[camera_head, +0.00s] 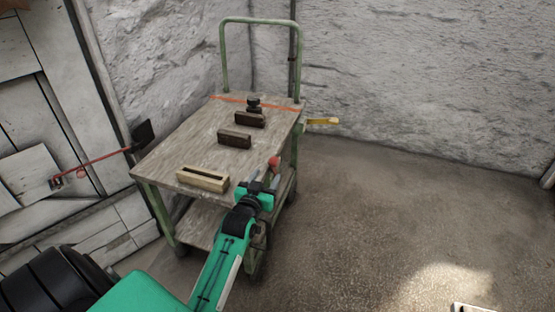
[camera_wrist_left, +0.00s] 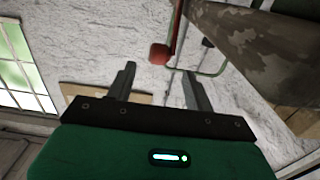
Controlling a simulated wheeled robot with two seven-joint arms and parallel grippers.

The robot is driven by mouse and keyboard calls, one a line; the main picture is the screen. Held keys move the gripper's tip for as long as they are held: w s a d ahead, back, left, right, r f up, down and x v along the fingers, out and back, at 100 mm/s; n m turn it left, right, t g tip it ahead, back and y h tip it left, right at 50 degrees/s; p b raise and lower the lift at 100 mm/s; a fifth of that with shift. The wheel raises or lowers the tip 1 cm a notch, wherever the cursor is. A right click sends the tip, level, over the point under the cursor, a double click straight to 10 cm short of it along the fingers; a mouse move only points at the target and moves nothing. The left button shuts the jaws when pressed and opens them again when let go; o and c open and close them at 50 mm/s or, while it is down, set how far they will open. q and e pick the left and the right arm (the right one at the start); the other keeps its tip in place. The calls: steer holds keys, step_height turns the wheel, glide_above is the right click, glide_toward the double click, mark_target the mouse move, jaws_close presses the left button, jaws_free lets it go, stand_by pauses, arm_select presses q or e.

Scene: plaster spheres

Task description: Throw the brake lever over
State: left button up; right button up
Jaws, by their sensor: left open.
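The brake lever shows as a red knob (camera_head: 273,162) at the near right side of a green-framed cart (camera_head: 164,211) with a wooden top. In the left wrist view the red knob (camera_wrist_left: 158,53) sits on a thin rod, just past the fingertips and between them sideways. My left gripper (camera_head: 262,176) is open and empty beside the cart's near right corner, close to the knob. Its two spread fingers also show in the left wrist view (camera_wrist_left: 160,72). I cannot tell if it touches the knob. Most of the rod is hidden in the head view. My right gripper is not in view.
On the cart top lie a pale slotted wooden block (camera_head: 203,179), a dark brown block (camera_head: 234,139) and another dark block (camera_head: 250,120). A yellow handle (camera_head: 323,121) sticks out at the cart's far right.

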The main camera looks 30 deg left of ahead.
mark_target(276, 159)
arm_select(q)
steer(key=b+x, duration=0.1)
steer(key=x, duration=0.7)
steer(key=shift+w+f, duration=0.1)
steer(key=shift+w, duration=0.2)
steer(key=shift+b+x, duration=0.3)
steer(key=shift+x, duration=0.5)
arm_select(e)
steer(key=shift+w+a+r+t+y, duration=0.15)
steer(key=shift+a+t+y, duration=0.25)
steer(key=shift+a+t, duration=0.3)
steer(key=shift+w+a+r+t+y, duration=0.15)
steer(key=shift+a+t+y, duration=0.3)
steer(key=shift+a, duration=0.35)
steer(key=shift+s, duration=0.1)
arm_select(q)
jaws_close()
